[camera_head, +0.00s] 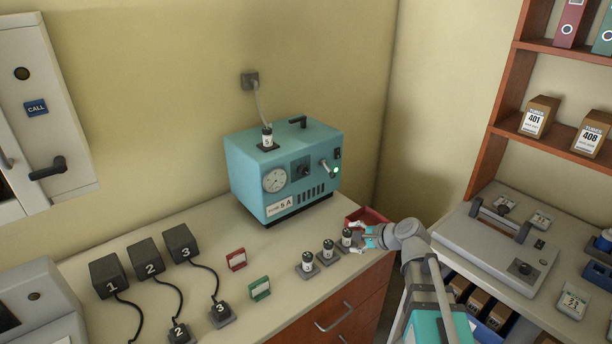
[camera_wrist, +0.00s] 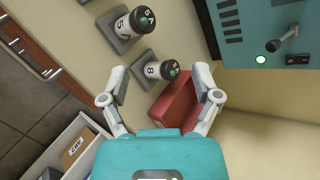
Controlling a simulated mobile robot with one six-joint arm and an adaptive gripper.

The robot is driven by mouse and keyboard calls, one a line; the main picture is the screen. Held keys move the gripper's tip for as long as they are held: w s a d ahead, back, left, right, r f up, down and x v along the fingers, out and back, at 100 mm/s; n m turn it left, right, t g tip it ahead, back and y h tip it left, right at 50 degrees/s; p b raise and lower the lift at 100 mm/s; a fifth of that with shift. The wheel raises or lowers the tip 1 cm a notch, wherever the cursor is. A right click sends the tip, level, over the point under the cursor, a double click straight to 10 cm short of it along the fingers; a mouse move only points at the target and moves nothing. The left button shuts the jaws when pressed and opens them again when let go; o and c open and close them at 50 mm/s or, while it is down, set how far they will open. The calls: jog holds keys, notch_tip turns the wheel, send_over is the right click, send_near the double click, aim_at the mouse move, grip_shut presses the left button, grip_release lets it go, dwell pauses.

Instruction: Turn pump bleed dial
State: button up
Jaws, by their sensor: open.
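The teal pump (camera_head: 285,170) stands on the counter against the wall, with a round gauge on its front. A black dial (camera_head: 302,168) sits on a dark panel right of the gauge; I cannot read its marks. Right of it are a lever (camera_head: 325,167) and a lit green lamp (camera_head: 336,170). In the wrist view the lever (camera_wrist: 283,40) and lamp (camera_wrist: 261,59) show at the upper right; the dial is out of that view. My gripper (camera_head: 362,237) is open and empty (camera_wrist: 160,98), low by the counter's right end, apart from the pump.
A red bin (camera_head: 374,213) is just behind. Black blocks (camera_head: 145,261) with cords lie left.

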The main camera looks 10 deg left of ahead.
aim_at(305, 172)
jog(key=w+a+r+m+t+y+b, duration=0.1)
jog(key=w+a+r+m+t+y, duration=0.3)
jog(key=m, duration=1)
jog(key=w+a+r+t, duration=0.1)
jog(key=w+a+r, duration=0.2)
jog(key=w+r, duration=0.1)
jog(key=shift+r+t, duration=0.3)
jog(key=shift+r, duration=0.05)
jog(key=shift+a, duration=0.1)
jog(key=x, duration=1.3)
jog(key=shift+w+a+r, duration=0.1)
jog(key=shift+w+a, duration=0.1)
jog(key=shift+a, duration=0.1)
grip_shut()
